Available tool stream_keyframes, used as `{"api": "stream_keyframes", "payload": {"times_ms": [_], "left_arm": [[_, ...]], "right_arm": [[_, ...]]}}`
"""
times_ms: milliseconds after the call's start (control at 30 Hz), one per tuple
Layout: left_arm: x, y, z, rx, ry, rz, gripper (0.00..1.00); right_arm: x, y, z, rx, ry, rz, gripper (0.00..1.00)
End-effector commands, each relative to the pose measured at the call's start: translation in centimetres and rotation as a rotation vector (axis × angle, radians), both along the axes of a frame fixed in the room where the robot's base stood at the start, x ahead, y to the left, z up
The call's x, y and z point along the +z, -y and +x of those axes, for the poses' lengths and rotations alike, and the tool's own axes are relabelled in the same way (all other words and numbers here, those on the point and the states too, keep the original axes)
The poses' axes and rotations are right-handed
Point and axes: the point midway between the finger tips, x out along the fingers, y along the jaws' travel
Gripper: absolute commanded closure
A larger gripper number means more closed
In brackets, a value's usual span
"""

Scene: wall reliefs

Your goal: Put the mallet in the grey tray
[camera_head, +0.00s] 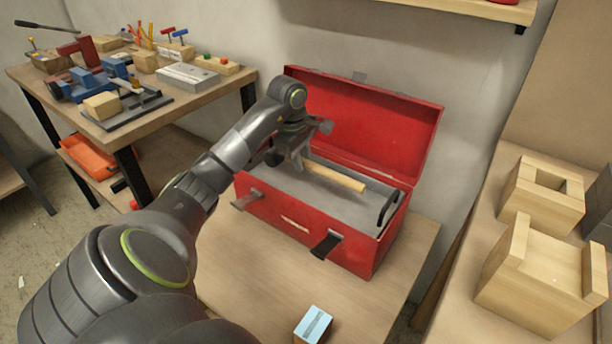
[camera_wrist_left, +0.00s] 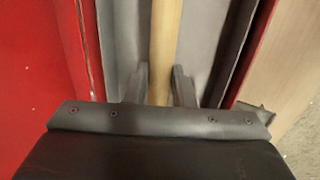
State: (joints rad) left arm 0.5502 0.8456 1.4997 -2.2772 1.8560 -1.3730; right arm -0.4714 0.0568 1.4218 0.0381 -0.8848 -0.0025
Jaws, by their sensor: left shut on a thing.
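The mallet (camera_head: 335,177) shows as a pale wooden handle pointing right over the grey tray (camera_head: 290,187) in the open red toolbox. The mallet's head is mostly hidden by my gripper and wrist. My left gripper (camera_head: 298,158) is shut on the handle, at the tray's left-middle part. In the left wrist view the handle (camera_wrist_left: 164,45) runs between the two fingers (camera_wrist_left: 158,87), with the grey tray (camera_wrist_left: 207,40) behind it. I cannot tell whether the mallet touches the tray floor. My right gripper is not in view.
The red toolbox (camera_head: 300,222) stands on a wooden table (camera_head: 245,262), lid raised at the back. A light-blue-topped block (camera_head: 313,324) lies in front. A cluttered workbench (camera_head: 205,92) is at the left. Wooden boxes (camera_head: 540,285) stand on the right-hand bench.

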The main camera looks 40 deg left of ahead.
Motion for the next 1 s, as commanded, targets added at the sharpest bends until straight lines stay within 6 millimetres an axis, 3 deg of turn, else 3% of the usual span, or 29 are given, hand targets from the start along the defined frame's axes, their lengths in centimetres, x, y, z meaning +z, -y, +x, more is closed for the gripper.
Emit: {"api": "stream_keyframes", "payload": {"times_ms": [400, 833, 867, 1000], "left_arm": [[-5.2, 0.0, 0.0, -0.001, 0.001, 0.0, 1.0], [-5.5, 0.0, 0.1, -0.001, 0.004, 0.002, 1.0], [-5.5, 0.0, 0.0, -0.001, 0.002, 0.001, 0.75], [-5.5, 0.0, 0.0, -0.001, 0.002, 0.001, 0.57]], "right_arm": [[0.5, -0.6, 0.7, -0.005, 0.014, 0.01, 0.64], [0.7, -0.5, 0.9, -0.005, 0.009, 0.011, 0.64], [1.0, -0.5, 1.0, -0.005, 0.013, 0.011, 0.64], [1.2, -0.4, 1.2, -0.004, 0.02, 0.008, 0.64]]}}
